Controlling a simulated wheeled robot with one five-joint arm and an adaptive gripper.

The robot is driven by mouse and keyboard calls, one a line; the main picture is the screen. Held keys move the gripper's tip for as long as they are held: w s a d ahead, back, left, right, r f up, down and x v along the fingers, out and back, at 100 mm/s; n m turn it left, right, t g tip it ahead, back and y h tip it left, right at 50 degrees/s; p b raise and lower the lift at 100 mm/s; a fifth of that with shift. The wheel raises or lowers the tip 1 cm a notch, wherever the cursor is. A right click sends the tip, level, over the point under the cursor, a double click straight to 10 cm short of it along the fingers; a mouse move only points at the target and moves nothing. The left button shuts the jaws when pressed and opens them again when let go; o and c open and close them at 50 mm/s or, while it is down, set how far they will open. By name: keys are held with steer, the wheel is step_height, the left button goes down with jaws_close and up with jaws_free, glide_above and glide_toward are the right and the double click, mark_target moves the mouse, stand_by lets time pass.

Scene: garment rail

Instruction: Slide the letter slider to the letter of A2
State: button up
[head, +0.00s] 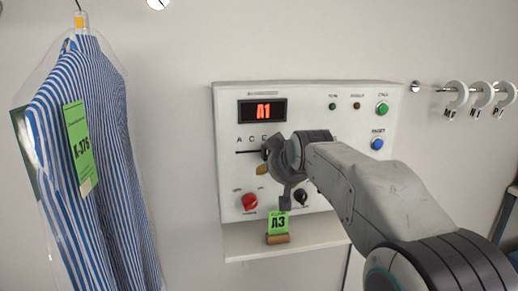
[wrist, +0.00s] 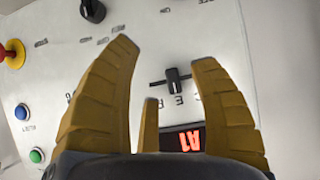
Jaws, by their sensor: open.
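The letter slider is a black knob (wrist: 173,80) on a short dark slot in the white control panel (head: 340,145). In the wrist view, which shows the panel upside down, it stands between my fingers, apart from both, near small letters including E. Its exact letter is unclear. In the head view my gripper (head: 263,163) covers the knob and part of the slot (head: 248,152).
A red knob (head: 250,202) and a black knob (head: 300,196) sit low on the panel. Green (head: 382,108) and blue (head: 377,144) buttons are at its right. A green A3 tag (head: 278,222) stands on the ledge below. A striped shirt (head: 95,150) hangs at left.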

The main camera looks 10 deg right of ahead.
mark_target(269, 152)
steer(key=shift+w+a+r+t+p, duration=0.15)
steer(key=shift+w+t+p, duration=0.3)
steer(key=shift+w, duration=1.05)
steer(key=shift+w+d+r+t+p, duration=0.1)
steer(key=shift+w+r+t+p, duration=0.3)
steer(key=shift+w, duration=1.15)
steer(key=shift+w+a+r+t+p, duration=0.15)
steer(key=shift+w+p, duration=0.5)
steer(key=shift+w, duration=0.85)
steer(key=shift+d+f, duration=0.1)
steer(key=shift+c, duration=0.4)
jaws_close()
